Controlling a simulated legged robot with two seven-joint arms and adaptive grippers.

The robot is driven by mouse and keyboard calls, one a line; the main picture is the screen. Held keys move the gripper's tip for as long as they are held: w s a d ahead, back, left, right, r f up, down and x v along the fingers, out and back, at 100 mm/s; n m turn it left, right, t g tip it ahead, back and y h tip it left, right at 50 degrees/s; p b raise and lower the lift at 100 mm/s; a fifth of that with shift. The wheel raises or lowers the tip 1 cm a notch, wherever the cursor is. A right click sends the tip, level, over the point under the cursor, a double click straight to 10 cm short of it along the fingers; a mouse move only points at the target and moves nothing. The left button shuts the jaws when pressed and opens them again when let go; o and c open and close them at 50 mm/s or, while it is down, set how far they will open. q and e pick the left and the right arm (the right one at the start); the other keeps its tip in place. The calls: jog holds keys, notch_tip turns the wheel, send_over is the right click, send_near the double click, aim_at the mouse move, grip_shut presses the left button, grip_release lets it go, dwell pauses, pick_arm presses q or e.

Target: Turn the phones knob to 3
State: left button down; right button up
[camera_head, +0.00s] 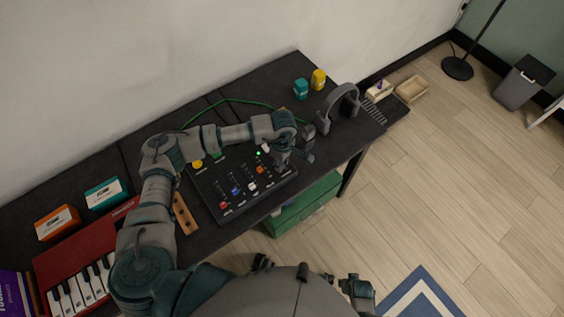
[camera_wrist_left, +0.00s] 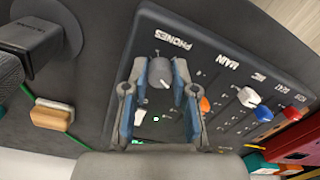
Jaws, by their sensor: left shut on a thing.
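The black mixer panel (camera_head: 213,196) lies on the dark desk, with colored slider caps on it. In the left wrist view the panel (camera_wrist_left: 190,28) shows the printed word PHONES. Next to that word is the phones knob (camera_wrist_left: 155,72), grey with a pale pointer mark. My left gripper (camera_wrist_left: 157,88) has its two blue-grey fingers on either side of the knob and is shut on it. In the head view my left gripper (camera_head: 281,160) reaches down at the panel's far right part and hides the knob. The knob's scale numbers are too small to read.
Headphones on a stand (camera_head: 345,98) are close on the right. A green cable (camera_head: 240,100) runs behind my arm. A teal jar (camera_head: 301,89) and a yellow jar (camera_head: 318,79) stand at the back. A red keyboard (camera_head: 72,262) and a wooden block (camera_head: 184,214) are left of the panel.

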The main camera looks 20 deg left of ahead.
pick_arm(q)
jog(key=shift+a, duration=0.1)
jog(key=c, duration=0.9)
grip_release()
jog(key=shift+w, duration=0.1)
jog(key=shift+r, duration=0.35)
jog(key=r, duration=1.1)
jog(key=shift+w, duration=0.25)
